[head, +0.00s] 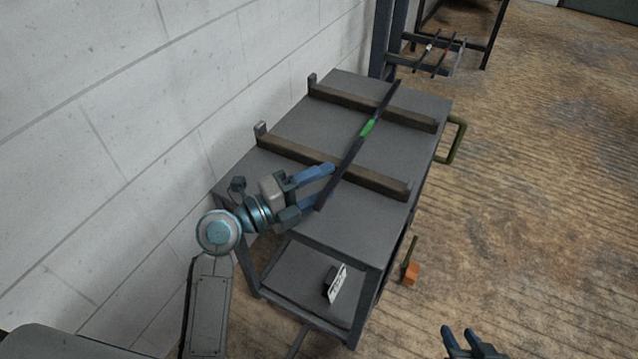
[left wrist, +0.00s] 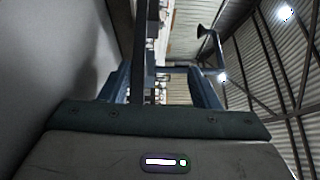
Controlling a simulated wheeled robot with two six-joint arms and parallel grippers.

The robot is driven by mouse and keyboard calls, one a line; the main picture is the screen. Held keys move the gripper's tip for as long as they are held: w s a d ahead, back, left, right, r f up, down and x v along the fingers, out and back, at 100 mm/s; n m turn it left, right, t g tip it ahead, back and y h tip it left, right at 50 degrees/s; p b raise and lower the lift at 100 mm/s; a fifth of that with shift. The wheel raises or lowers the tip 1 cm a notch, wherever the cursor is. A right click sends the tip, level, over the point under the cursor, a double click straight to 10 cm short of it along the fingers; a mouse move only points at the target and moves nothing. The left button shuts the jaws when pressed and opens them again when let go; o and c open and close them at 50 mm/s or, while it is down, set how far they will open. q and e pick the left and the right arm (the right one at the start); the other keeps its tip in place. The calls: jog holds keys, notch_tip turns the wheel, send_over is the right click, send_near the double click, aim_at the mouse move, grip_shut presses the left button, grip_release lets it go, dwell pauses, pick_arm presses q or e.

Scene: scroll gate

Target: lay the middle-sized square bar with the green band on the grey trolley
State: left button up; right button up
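The dark bar with the green band (head: 367,128) lies on the grey trolley (head: 320,130), across its two wooden bearers. Its near end sticks out past the nearer bearer. My left gripper (head: 325,183) is over the near part of the trolley, beside the bar's near end. Its blue fingers are apart. In the left wrist view the fingers (left wrist: 160,85) are also spread, with a dark strip between them that looks like the bar; I see no finger closed on it. My right gripper (head: 461,335) is at the bottom edge, partly cut off, its fingers apart and empty.
A pale block wall (head: 180,110) runs along the trolley's left side. The trolley has end stops, a green handle (head: 456,140) and a lower shelf with a label (head: 338,284). A rack (head: 432,55) with other thin bars stands at the back. The floor at right is clear.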

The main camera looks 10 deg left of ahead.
aim_at(319, 197)
pick_arm(q)
notch_tip(319, 197, down, 3)
jog(key=shift+s+g, duration=0.1)
jog(key=shift+g, duration=0.2)
jog(key=shift+w+d+r+p, duration=0.1)
jog(key=shift+w+r+p, duration=0.1)
jog(key=shift+r+p, duration=0.9)
notch_tip(319, 197, up, 9)
jog(key=p, duration=0.2)
jog(key=shift+f+p, duration=0.2)
jog(key=shift+p, duration=0.1)
jog(key=shift+w, duration=0.1)
